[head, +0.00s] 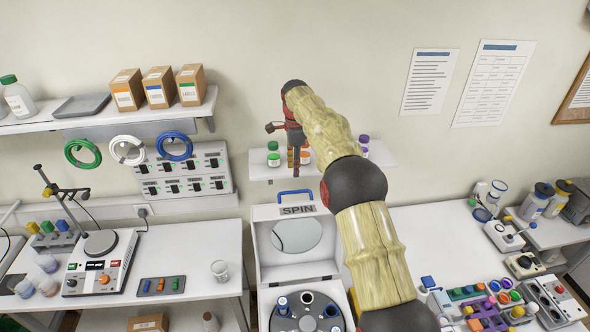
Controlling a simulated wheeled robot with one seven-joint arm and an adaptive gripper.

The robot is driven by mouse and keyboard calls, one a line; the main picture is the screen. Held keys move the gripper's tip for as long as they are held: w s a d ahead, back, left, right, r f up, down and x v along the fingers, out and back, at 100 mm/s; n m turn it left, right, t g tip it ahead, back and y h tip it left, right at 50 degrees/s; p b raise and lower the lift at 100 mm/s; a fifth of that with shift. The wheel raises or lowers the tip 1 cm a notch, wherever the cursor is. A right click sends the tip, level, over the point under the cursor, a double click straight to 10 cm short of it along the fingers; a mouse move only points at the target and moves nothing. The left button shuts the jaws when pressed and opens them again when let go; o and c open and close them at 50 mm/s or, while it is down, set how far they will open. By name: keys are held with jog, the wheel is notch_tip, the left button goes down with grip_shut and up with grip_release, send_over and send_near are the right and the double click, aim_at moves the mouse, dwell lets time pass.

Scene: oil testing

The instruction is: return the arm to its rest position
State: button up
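My arm (375,250), with pale yellow links and dark joints, rises from the lower right and reaches up and back to the left. My gripper (297,158) is at its far end, small and pointing down, in front of or over the small wall shelf. Its fingers are too small and overlap the bottles behind them, so I cannot tell whether it is open or shut, or whether it holds anything.
The small wall shelf (262,178) bears a green-capped bottle (273,155) and a purple-capped bottle (364,145). Below is an open centrifuge (268,285) marked SPIN, its lid raised. Left bench (200,248) holds a stirrer (99,262) and a beaker (220,271); coloured racks crowd the right bench.

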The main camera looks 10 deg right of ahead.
dwell(0.3)
jog(key=s+f+n, duration=0.1)
jog(key=f+n, duration=0.1)
jog(key=s+f+n, duration=0.1)
jog(key=f+n, duration=0.1)
jog(key=n, duration=0.1)
jog(key=s+f+n, duration=0.2)
jog(key=n, duration=0.1)
jog(key=shift+d+f+g, duration=0.3)
jog(key=s+d+f+n+t+b, duration=0.1)
jog(key=s+d+f+n+b, duration=0.15)
jog(key=s+b, duration=0.65)
jog(key=s+d+f+n+t+b, duration=0.1)
jog(key=s+d+n+b, duration=0.25)
jog(key=s, duration=1.15)
jog(key=s+d+f+n+b, duration=0.2)
jog(key=s+n+b, duration=0.3)
jog(key=s, duration=0.7)
jog(key=s+d+f+m+t+b, duration=0.1)
jog(key=s+f+t+b, duration=0.2)
jog(key=s+f+b, duration=0.5)
jog(key=s+b, duration=0.4)
jog(key=b, duration=0.2)
jog(key=shift+d+f+t, duration=0.3)
jog(key=shift+f, duration=0.05)
